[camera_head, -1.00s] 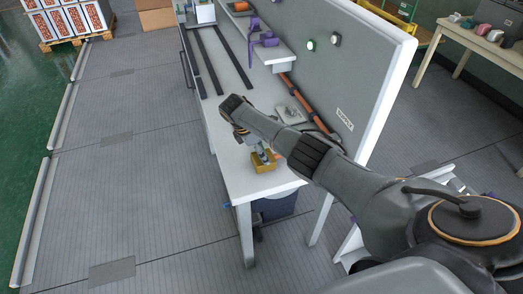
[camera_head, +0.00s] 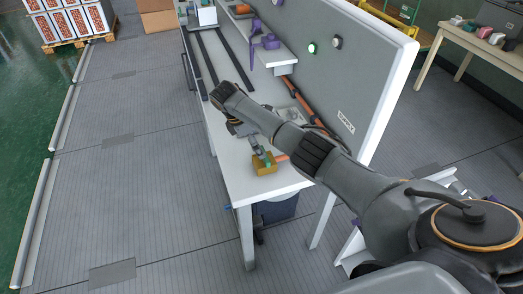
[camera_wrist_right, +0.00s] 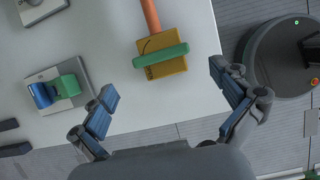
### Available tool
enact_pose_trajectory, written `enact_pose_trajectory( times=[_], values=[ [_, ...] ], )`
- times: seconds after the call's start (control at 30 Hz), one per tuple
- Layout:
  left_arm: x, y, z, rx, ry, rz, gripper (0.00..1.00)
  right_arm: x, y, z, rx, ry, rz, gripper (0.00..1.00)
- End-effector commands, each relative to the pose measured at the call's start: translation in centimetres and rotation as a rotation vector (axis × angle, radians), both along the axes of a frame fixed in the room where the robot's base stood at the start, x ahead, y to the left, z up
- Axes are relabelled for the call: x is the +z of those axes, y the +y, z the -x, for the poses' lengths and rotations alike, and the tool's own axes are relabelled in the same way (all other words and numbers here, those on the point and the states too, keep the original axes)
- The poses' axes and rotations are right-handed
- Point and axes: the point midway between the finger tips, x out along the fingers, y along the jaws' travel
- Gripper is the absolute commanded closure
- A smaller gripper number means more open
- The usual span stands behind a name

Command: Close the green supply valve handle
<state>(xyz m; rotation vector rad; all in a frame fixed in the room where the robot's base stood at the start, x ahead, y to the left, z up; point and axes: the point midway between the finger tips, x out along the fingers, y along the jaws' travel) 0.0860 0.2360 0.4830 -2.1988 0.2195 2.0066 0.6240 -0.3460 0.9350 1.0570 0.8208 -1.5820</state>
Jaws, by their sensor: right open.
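The green valve handle (camera_wrist_right: 161,62) is a bar lying across a yellow valve block (camera_wrist_right: 165,42) in the right wrist view. The bar runs crosswise to the orange pipe (camera_wrist_right: 150,14) that enters the block. In the head view the yellow block (camera_head: 263,168) sits near the white bench's front end. My right gripper (camera_wrist_right: 164,82) is open and empty, its fingers spread to either side of the handle's line and apart from it. In the head view my right arm reaches over the bench, and its wrist partly hides the gripper. My left gripper is not in view.
A grey-plated fixture with blue and green cylindrical parts (camera_wrist_right: 56,92) stands left of the valve in the wrist view. A grey upright panel (camera_head: 360,70) with a "SUPPLY" label and a lit green lamp (camera_head: 312,48) borders the bench.

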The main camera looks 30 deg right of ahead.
Motion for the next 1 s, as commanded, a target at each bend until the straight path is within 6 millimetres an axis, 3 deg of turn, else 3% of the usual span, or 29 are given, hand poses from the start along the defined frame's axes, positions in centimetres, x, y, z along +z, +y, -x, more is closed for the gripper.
enact_pose_trajectory(
  times=[0.1, 0.33, 0.87, 1.0],
  values=[
    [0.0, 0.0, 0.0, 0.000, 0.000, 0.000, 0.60, 2.4, 0.9, -0.4, 0.001, -0.004, 0.000, 0.00],
    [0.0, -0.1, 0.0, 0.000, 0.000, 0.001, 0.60, 5.1, 2.0, -0.6, -0.002, -0.002, 0.001, 0.00],
    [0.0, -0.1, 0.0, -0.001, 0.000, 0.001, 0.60, 5.6, 2.2, -0.6, -0.002, 0.000, 0.000, 0.00],
    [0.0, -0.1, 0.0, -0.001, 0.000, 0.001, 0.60, 4.9, 2.6, -0.3, 0.000, -0.003, -0.004, 0.00]
  ],
)
